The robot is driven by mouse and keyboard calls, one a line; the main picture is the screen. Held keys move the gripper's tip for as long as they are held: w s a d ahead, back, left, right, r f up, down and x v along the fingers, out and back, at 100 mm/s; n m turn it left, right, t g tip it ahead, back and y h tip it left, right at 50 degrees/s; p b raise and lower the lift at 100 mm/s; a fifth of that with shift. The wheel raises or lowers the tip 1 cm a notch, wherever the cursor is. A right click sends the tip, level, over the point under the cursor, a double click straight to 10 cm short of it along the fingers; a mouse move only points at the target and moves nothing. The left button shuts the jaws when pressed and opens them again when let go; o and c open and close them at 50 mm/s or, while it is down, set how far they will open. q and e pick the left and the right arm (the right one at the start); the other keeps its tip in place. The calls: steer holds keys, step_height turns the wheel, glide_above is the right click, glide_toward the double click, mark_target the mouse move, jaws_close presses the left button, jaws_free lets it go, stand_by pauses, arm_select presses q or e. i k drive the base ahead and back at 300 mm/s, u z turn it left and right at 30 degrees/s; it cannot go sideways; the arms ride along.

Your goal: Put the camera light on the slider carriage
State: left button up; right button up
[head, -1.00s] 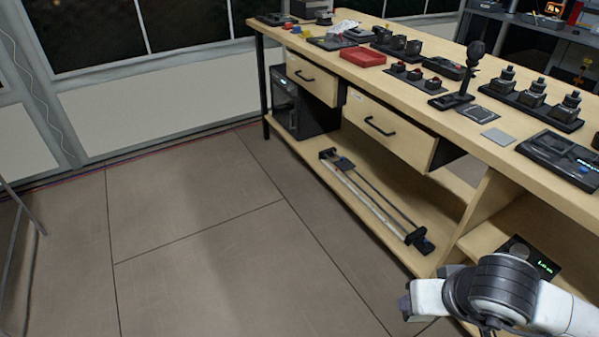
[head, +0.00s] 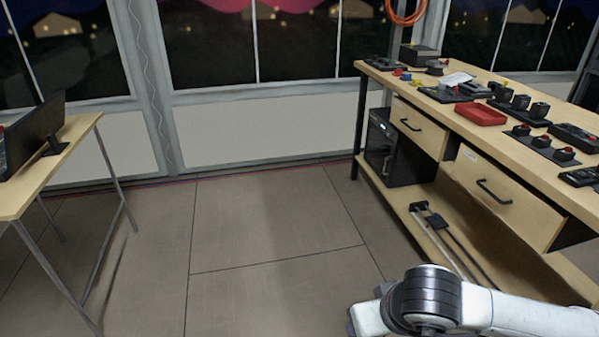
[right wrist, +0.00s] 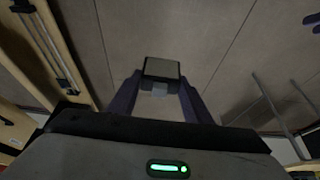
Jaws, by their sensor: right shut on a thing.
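The slider is a long rail (head: 449,244) on the workbench's low shelf, partly cut off by my right arm in the head view. The rail also shows at the upper left of the right wrist view (right wrist: 46,45). My right gripper (right wrist: 160,90) is shut on a small dark block with a pale face, seemingly the camera light (right wrist: 162,68), held over open floor, apart from the slider. In the head view only my right arm shows, at the lower right.
The workbench (head: 475,83) stands at the right, its top crowded with controllers and a red tray (head: 481,114). Two drawers and a black cabinet (head: 395,150) are beneath. A table (head: 75,140) with a dark screen stands at the left. The floor between is clear.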

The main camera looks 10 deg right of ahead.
mark_target(440, 223)
steer(key=u, duration=0.35)
steer(key=i, duration=2.05)
steer(key=z, duration=0.4)
steer(key=i, duration=1.35)
steer(key=z, duration=1.85)
steer(key=i, duration=0.65)
steer(key=z, duration=0.5)
